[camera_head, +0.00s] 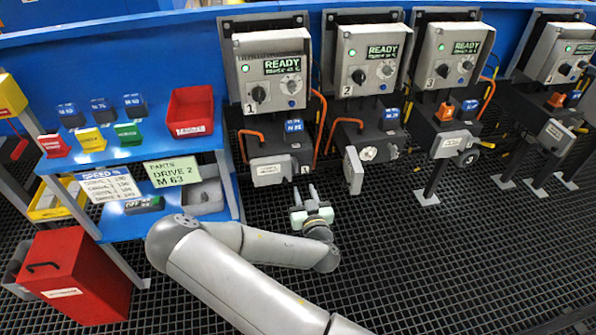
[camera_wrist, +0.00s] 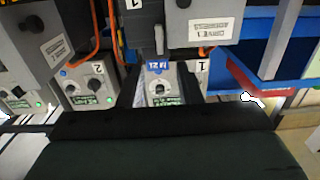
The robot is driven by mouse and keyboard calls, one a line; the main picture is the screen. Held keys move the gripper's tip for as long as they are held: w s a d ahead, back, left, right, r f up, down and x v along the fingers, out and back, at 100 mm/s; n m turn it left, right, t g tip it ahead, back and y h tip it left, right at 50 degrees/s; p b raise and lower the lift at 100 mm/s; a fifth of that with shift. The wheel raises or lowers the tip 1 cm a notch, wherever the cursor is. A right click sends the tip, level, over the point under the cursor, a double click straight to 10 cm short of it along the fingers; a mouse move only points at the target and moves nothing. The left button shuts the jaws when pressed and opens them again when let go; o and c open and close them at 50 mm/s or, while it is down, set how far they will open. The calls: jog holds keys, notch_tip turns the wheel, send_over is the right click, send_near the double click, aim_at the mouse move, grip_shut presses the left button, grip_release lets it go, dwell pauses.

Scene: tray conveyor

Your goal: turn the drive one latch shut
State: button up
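The drive two cover (camera_head: 353,171) is swung open, sticking out to the right of my gripper. Orange cables (camera_head: 320,125) run beside the drives. A blue shelf (camera_head: 140,150) with bins stands left, a red cabinet (camera_head: 75,278) below it.

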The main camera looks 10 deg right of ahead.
aim_at(297, 168)
jog(key=w, duration=0.9)
jog(key=shift+w, duration=0.35)
grip_shut()
